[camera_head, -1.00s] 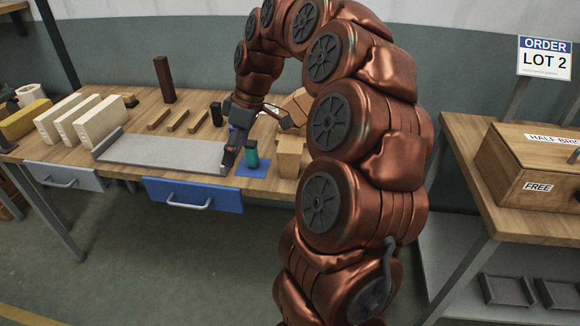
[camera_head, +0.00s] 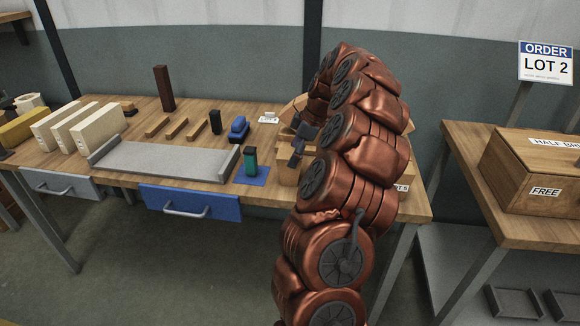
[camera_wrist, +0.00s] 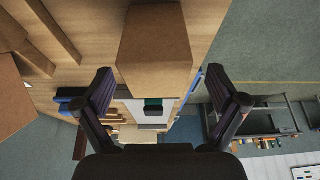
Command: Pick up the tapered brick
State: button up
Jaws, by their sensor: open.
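A plain brown block, which looks like the tapered brick (camera_head: 287,168), stands near the front of the wooden table, right of the blue mat. My arm partly covers it in the head view. In the wrist view the brick (camera_wrist: 155,50) shows large between my spread fingers, its faces narrowing toward one end. My gripper (camera_head: 298,144) is above and close to the brick in the head view. In the wrist view the gripper (camera_wrist: 160,76) is open, with a gap on either side of the brick. I cannot tell exact depth or any contact.
A green bottle-like item (camera_head: 251,161) stands on the blue mat (camera_head: 263,178), left of the brick. A cardboard carton (camera_head: 292,107) is partly hidden behind my arm. A blue tool (camera_head: 238,128), grey tray (camera_head: 160,162) and dark red upright block (camera_head: 164,88) stand further left.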

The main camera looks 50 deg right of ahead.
jog(key=x, duration=0.2)
jog(key=p+x, duration=0.1)
jog(key=x, duration=0.2)
jog(key=shift+w+r, duration=0.1)
jog(key=shift+w, duration=0.25)
jog(key=c, duration=1.4)
